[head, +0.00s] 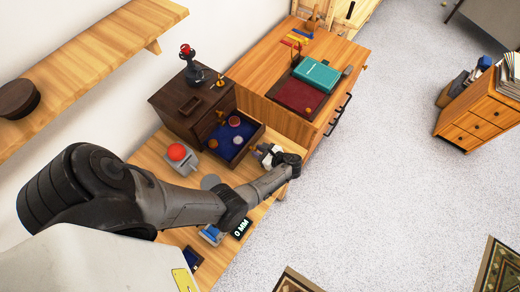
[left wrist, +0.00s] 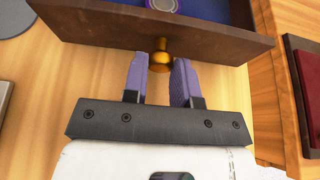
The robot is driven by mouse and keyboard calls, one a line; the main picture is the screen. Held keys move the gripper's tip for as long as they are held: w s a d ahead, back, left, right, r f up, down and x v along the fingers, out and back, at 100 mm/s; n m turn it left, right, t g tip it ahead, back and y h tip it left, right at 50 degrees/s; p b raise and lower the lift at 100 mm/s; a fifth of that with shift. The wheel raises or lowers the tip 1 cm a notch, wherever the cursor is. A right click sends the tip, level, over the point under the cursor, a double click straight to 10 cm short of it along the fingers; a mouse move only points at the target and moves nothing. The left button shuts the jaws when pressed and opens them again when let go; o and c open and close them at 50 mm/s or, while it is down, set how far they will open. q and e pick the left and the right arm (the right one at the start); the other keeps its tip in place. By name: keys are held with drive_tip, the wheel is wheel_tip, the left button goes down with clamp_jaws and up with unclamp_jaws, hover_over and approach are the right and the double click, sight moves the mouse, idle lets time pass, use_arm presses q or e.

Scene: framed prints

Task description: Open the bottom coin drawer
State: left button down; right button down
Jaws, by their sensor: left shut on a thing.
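The dark brown coin cabinet (head: 172,108) stands on the wooden table against the wall. Its lower drawer (head: 251,148) is pulled out, and the blue-lined inside shows several round coins. Another drawer front with a brass knob (head: 221,115) sits above it and looks closed. My left gripper (head: 268,152) is at the front of the open drawer. In the left wrist view, its purple fingers (left wrist: 160,75) are shut on the drawer's brass knob (left wrist: 160,56). The drawer's front board (left wrist: 95,28) runs across the top of that view. My right gripper is out of view.
A box with a red button (head: 177,152) stands left of the drawer. A display reading 0 MM (head: 242,228) is near the table's front.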

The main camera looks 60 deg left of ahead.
use_arm(q)
drive_tip(key=c, duration=0.9)
unclamp_jaws()
drive_tip(key=v, duration=1.2)
drive_tip(key=shift+w+d, duration=0.15)
drive_tip(key=shift+w+d+r, duration=0.2)
drive_tip(key=shift+d+r, duration=0.1)
drive_tip(key=shift+d, duration=0.35)
